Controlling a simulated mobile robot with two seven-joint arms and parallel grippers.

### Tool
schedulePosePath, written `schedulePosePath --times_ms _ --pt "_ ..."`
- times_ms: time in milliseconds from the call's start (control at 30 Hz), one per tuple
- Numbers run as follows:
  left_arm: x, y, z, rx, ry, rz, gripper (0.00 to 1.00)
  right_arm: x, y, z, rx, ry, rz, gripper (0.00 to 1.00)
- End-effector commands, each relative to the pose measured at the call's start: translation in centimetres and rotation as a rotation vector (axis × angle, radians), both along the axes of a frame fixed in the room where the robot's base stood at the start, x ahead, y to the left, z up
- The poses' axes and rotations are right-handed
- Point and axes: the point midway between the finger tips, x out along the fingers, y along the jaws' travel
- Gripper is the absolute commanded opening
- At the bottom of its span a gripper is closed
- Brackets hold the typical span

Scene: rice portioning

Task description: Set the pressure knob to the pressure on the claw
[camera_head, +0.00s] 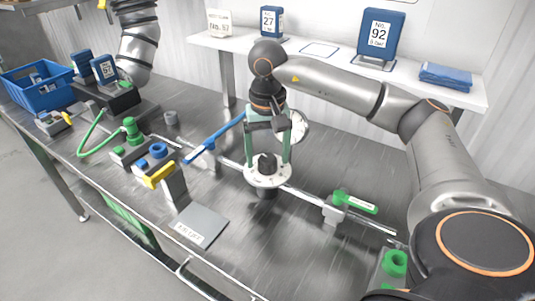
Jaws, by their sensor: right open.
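The pressure knob (266,162) is a dark knob standing on a round white dial plate (252,177) with marks around its rim, at the middle of the bench. My right gripper (269,158) points down over it. Its two green fingers stand open, one on each side of the knob; I cannot tell whether they touch it. A round gauge (300,124) is partly hidden behind the gripper. A blue plate reading 27 (105,68) stands at the left, near a grey jointed arm (138,48). I cannot make out a pressure there. My left gripper is not in view.
A blue card reading No. 92, 8 bar (380,34) and a No. 27 card (270,22) stand on the back shelf. A blue-handled lever (215,138), a green-handled valve (354,202) and pipework flank the dial. A blue crate (30,86) sits far left.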

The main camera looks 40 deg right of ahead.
Motion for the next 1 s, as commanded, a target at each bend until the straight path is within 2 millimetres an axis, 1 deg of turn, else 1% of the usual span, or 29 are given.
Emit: schedulePosePath --times_ms 200,900,933,1000 --pt "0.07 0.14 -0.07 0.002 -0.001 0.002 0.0 -0.01 -0.01 -0.03 0.0 0.0 0.0 0.83" --pt "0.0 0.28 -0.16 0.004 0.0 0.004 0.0 0.0 -0.01 0.02 0.0 0.0 0.0 0.04" --pt "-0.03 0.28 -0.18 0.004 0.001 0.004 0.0 0.0 -0.01 0.02 0.0 0.0 0.0 0.01" --pt "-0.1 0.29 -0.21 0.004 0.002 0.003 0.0 0.0 -0.01 0.03 0.0 0.0 0.0 0.0"
